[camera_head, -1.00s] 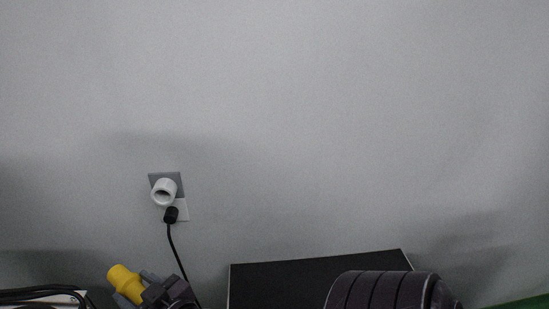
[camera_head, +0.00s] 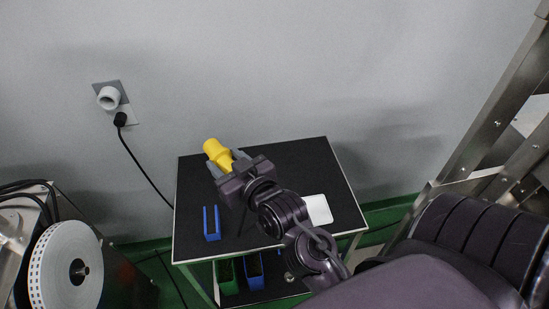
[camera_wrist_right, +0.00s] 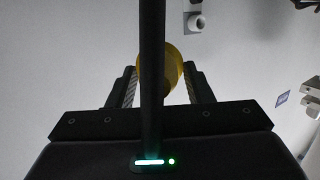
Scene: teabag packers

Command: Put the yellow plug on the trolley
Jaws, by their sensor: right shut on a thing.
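The yellow plug (camera_head: 216,152) is in my right gripper (camera_head: 226,164), which is shut on it. In the head view the gripper and plug appear over the back left part of the trolley's black top (camera_head: 290,160); how high above it I cannot tell. In the right wrist view the plug (camera_wrist_right: 174,68) shows between the fingers, partly hidden by a dark vertical bar. My left gripper is not in view.
On the trolley top are a blue holder (camera_head: 212,224) and a white flat item (camera_head: 318,210). Green and blue bins sit on the lower shelf. A wall socket (camera_head: 112,98) with a black plug and cable is at left. A machine with a white reel (camera_head: 50,270) stands front left. A metal frame (camera_head: 490,130) stands at right.

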